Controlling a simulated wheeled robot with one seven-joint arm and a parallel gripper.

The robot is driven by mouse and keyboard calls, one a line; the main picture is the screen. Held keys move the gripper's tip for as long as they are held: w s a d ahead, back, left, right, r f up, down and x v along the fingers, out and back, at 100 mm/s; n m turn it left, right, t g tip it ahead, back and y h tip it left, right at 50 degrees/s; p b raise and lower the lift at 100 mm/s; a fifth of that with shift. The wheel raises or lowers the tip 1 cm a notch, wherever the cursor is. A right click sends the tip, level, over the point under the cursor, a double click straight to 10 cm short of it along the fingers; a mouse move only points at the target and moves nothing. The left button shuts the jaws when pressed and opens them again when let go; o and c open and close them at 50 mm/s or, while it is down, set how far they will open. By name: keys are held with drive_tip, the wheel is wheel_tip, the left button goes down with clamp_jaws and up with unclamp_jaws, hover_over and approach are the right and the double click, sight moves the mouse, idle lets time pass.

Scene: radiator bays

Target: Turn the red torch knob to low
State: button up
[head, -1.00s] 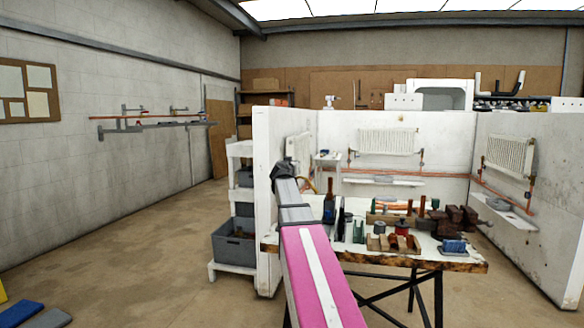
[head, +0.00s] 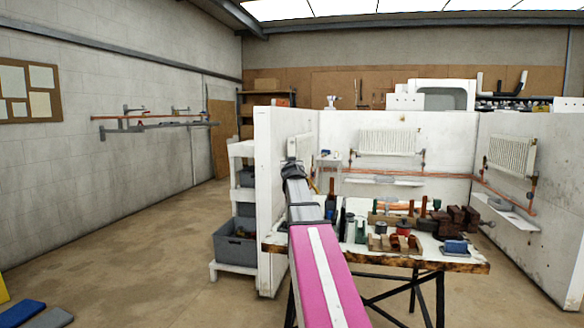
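My pink and grey arm reaches forward over the left end of the workbench (head: 460,266). Its dark end, my gripper (head: 293,171), is beside the end of the white partition. It is seen from behind and small, so its fingers cannot be made out. A small red item (head: 403,229) stands among the tools on the bench, but I cannot tell whether it belongs to a torch. A green upright item (head: 361,231) stands to its left. I cannot make out the red torch knob or its setting.
White partition walls (head: 270,200) enclose the bay, with radiators (head: 388,143) and copper pipes behind the bench. A shelf unit with grey bins (head: 235,248) stands left of the partition. Dark blocks (head: 458,218) and a blue item (head: 455,247) crowd the bench's right.

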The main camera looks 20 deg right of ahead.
idle(0.6)
drive_tip(key=o, duration=0.9)
drive_tip(key=v, duration=1)
drive_tip(key=shift+s, duration=0.4)
drive_tip(key=shift+a, duration=0.1)
